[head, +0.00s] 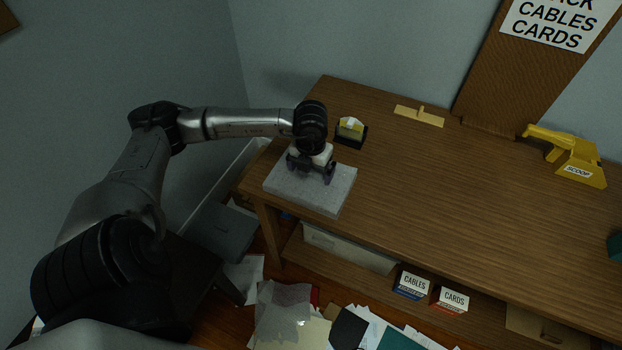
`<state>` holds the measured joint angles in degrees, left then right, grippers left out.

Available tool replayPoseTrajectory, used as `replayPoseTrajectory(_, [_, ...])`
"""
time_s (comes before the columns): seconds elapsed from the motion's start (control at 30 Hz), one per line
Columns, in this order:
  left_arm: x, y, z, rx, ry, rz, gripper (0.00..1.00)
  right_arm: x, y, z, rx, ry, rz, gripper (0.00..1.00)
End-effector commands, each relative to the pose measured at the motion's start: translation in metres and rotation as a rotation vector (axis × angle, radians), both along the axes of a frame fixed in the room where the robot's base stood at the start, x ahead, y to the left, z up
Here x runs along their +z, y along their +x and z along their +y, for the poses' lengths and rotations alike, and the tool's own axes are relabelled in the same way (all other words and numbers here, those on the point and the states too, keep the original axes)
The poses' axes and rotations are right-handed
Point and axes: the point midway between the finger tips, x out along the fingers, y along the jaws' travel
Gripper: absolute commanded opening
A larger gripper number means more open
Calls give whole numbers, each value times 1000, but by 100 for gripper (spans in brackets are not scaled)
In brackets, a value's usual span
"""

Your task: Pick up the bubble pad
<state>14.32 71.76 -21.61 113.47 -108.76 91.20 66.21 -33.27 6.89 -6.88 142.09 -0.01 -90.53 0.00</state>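A grey, speckled flat pad, which looks like the bubble pad (335,199), lies at the left end of the wooden table, near its front corner. My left gripper (310,170) is over the far half of the pad and points down. Its two dark fingers are spread apart, with the pad's surface under them. I cannot tell whether the fingertips touch the pad. The gripper hides part of the pad's far edge. My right gripper is not in view.
A small black holder with a yellow block (351,130) stands just right of my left gripper. The middle of the table (450,200) is clear. Papers (282,315) litter the floor.

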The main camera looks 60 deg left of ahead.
Motion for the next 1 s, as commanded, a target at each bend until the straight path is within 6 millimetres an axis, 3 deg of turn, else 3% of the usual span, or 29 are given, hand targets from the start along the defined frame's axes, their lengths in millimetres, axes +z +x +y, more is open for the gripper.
replayPoseTrajectory(0.5, [0, 0, 0, 0, 1, -1, 50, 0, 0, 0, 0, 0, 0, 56])
replayPoseTrajectory(0.77, [3, 0, 0, 0, 1, -1, 50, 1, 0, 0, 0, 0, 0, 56])
replayPoseTrajectory(1.0, [24, 1, 1, 1, 2, -2, 50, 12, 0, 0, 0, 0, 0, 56])
